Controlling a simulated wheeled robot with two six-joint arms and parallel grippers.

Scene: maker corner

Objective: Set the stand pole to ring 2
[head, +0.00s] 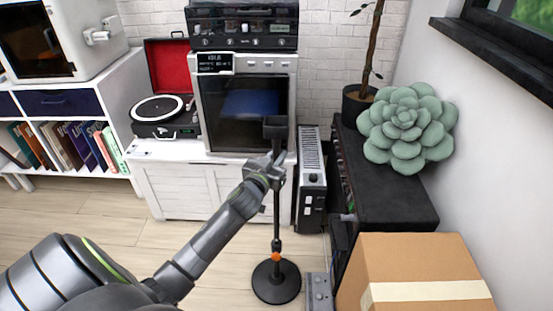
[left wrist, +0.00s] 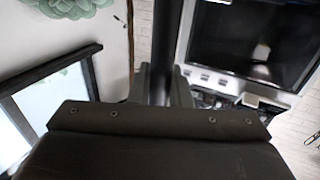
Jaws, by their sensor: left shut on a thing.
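The stand (head: 276,281) has a round black base on the wooden floor and a thin upright pole (head: 277,215). An orange band (head: 275,257) sits low on the pole, just above the base. A dark block-shaped head (head: 275,128) tops the pole. My left gripper (head: 272,168) is shut on the upper pole, below the head. In the left wrist view the dark pole (left wrist: 167,50) runs up between the fingers. Numbered rings cannot be made out. My right gripper is not in view.
A cardboard box (head: 415,270) stands at the right front, beside a black cabinet (head: 400,205) bearing a green succulent-shaped cushion (head: 405,128). A white cabinet (head: 180,190) with machines and a record player (head: 165,110) is behind. Open floor (head: 90,220) lies to the left.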

